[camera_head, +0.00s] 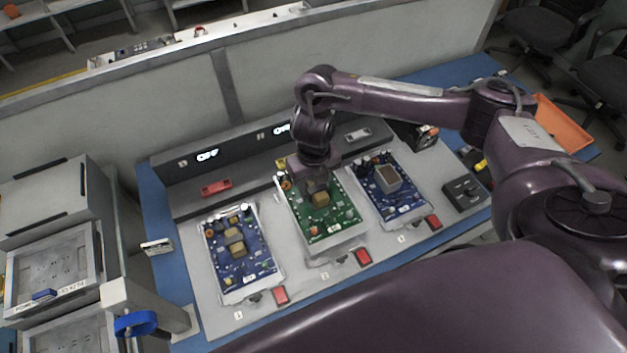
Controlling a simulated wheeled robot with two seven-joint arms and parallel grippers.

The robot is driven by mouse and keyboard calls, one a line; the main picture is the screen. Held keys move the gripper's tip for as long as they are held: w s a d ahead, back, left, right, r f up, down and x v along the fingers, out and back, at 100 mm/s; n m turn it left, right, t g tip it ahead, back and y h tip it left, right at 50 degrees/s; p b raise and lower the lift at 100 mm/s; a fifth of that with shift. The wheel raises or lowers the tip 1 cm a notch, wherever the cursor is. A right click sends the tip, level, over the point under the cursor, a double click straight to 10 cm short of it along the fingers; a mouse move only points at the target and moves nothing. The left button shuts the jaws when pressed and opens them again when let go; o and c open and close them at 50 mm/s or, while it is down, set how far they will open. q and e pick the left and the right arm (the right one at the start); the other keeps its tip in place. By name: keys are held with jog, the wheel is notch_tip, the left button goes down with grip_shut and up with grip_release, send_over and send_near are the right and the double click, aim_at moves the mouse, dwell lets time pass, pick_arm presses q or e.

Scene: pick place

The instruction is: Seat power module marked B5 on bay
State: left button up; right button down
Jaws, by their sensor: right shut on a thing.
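My right gripper (318,182) reaches down from above at the upper part of a green circuit-board module (335,222) and is shut on it. The green module lies over the middle bay of the grey bench panel. A blue board module (262,266) lies flat in the left bay. Another blue board module (408,202), with a large grey-brown block on it, lies in the right bay. I cannot read a B5 marking on any module. The contact between the fingers and the green board is partly hidden, and I cannot tell whether the board touches the bay.
Red buttons (280,296) sit at the front of the bays. A grey cabinet (55,262) stands at the left. An orange tray (562,123) and a dark control box (464,193) are at the right.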

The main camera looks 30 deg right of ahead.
jog(key=shift+f+b, duration=1.75)
jog(key=shift+f, duration=0.25)
jog(key=shift+f+b, duration=0.8)
jog(key=shift+f, duration=0.25)
jog(key=shift+w+f+b, duration=0.15)
jog(key=shift+f+b, duration=0.65)
jog(key=shift+f, duration=0.2)
jog(key=c, duration=0.7)
grip_release()
jog(key=shift+f, duration=0.1)
jog(key=c, duration=0.3)
jog(key=shift+c, duration=0.2)
